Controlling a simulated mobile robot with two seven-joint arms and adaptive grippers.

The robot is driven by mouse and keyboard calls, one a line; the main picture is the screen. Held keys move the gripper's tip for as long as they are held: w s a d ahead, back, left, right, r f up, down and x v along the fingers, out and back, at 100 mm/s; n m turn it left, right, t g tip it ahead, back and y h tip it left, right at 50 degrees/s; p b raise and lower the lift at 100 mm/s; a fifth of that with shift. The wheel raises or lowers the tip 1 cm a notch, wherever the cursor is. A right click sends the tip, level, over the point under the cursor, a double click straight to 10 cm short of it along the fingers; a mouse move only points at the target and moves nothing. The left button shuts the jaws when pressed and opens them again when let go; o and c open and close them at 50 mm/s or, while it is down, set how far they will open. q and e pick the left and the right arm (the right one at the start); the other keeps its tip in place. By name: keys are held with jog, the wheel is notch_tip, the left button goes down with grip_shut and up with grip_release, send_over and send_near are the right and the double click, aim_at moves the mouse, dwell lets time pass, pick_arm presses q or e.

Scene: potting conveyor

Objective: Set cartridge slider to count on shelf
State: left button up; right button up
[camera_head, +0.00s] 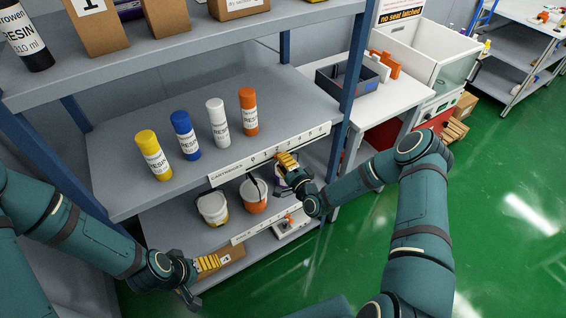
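Several resin cartridges stand upright on the middle shelf (112,152): yellow (152,156), blue (185,136), white (217,124) and orange (249,112). A white scale strip (236,165) marked "CARTRIDGES" with numbers runs along that shelf's front edge. My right gripper (284,160) has its yellow fingers at this strip, right of its middle. They cover part of the scale, and I cannot make out the cartridge slider or whether they grip it. My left gripper (213,263) is low at the left, away from the strip; its finger gap is unclear.
Boxes sit on the top shelf. A blue post (352,75) and a white bench are at the right. Green floor is open beyond my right arm.

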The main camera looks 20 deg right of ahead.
aim_at(299, 146)
grip_shut()
jog(key=shift+w+d+f+b, duration=0.1)
jog(key=shift+d+b, duration=0.25)
jog(key=shift+d, duration=0.1)
jog(key=d+b, duration=0.1)
jog(key=d, duration=0.1)
jog(key=w+d+b, duration=0.1)
jog(key=d+b, duration=0.2)
jog(key=d, duration=0.2)
jog(key=shift+w+b, duration=0.25)
jog(key=shift+b, duration=0.1)
jog(key=shift+w+d, duration=0.1)
jog(key=shift+d, duration=0.35)
jog(key=o, duration=0.7)
grip_release()
